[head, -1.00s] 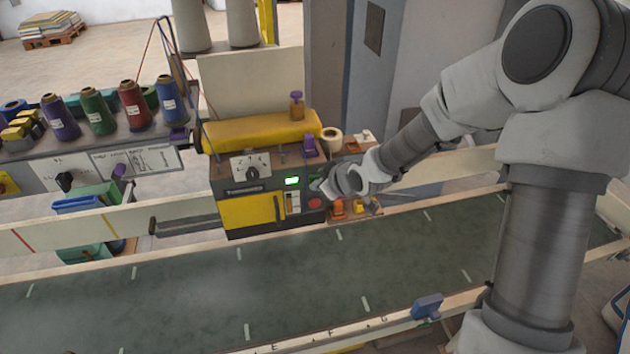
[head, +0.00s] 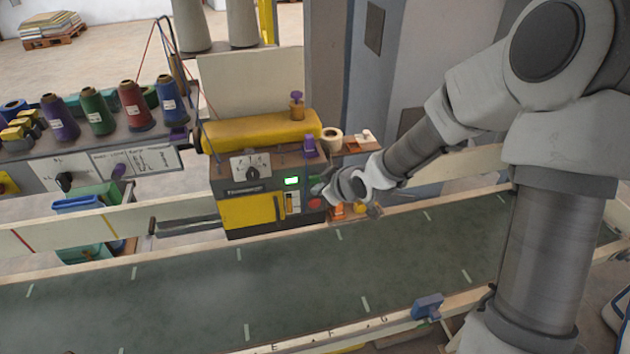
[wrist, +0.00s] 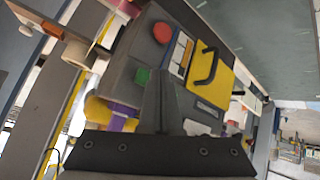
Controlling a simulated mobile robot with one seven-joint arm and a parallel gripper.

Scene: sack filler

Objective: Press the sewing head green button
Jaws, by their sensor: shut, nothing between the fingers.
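The sewing head (head: 240,172) is a dark box with a yellow door and a yellow roll on top, standing behind the conveyor. Its green button (wrist: 143,75) shows in the wrist view, just left of my fingertips. In the head view the button (head: 314,181) is small and close behind my gripper. My gripper (head: 319,190) is shut and empty at the panel's right side. In the wrist view my gripper (wrist: 160,78) points at the panel, its dark fingers covering part of it. I cannot tell whether the fingertips touch the panel.
A red button (wrist: 162,33) sits near the green one; it also shows in the head view (head: 315,203). A lit green display (head: 291,181) is to its left. The conveyor belt (head: 200,285) runs in front. Thread spools (head: 135,108) stand at left.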

